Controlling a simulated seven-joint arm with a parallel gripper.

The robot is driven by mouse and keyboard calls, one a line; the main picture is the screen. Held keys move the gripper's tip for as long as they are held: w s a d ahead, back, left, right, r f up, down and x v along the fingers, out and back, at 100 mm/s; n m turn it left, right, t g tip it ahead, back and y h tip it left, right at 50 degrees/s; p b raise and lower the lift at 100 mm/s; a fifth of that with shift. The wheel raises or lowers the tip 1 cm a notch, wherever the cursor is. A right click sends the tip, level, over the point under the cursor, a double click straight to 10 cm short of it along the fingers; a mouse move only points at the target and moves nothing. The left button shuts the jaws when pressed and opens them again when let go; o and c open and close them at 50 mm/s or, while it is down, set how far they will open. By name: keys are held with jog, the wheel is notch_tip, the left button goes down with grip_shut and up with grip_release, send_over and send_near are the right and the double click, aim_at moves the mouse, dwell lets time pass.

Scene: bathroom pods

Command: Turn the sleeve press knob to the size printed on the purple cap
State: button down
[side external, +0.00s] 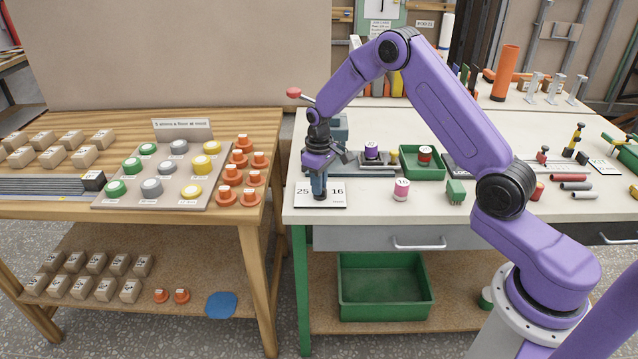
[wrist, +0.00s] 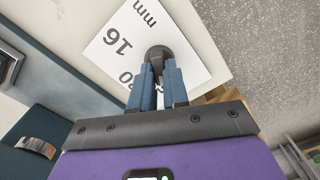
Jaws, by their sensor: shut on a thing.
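The sleeve press (side external: 341,128) is a blue-grey machine with a red-balled lever, at the left of the white-topped bench. Its dark round knob (wrist: 158,52) stands on a white size card (side external: 335,201). The card shows 25 and 16 in the side view, and 16, part of 20 and "mm" in the wrist view (wrist: 128,38). My gripper (side external: 319,194) points down and is shut on the knob. The knob's pointer is hidden.
A pink-and-white piece (side external: 402,189) and a green block (side external: 455,191) stand right of the card. A green tray (side external: 437,172) holds a red-and-white piece. A wooden bench (side external: 255,118) with coloured buttons is at left, across a gap.

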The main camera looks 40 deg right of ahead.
jog(key=c, duration=1.1)
grip_release()
notch_tip(320, 180, up, 18)
jog(key=shift+f, duration=0.25)
